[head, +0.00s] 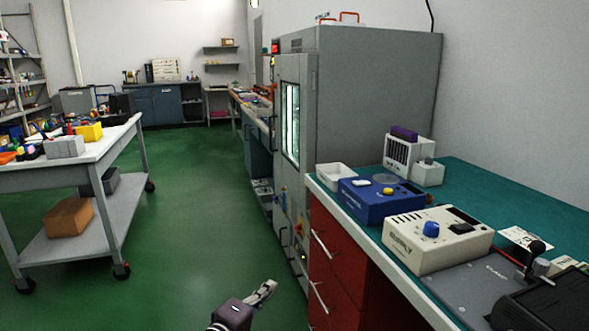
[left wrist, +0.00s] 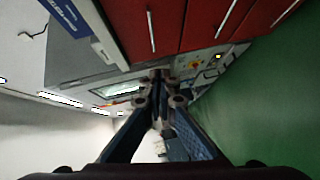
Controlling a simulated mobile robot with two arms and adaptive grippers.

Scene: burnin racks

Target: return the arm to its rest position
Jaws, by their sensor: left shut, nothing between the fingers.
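My left gripper (head: 262,294) shows at the bottom middle of the head view, in front of the red drawer cabinet. Its fingers are together and hold nothing. In the left wrist view the two fingers (left wrist: 160,95) meet in the middle of the picture, with nothing between them. The left gripper is over the green floor and apart from the furniture. My right gripper is in neither view.
The red drawer cabinet (head: 338,262) and its green worktop (head: 470,190) stand at the right, bearing a cream supply box (head: 437,238) and a blue box (head: 382,204). A tall grey chamber (head: 375,95) stands behind. A cart (head: 110,150) is at left. Green floor (head: 200,220) between is clear.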

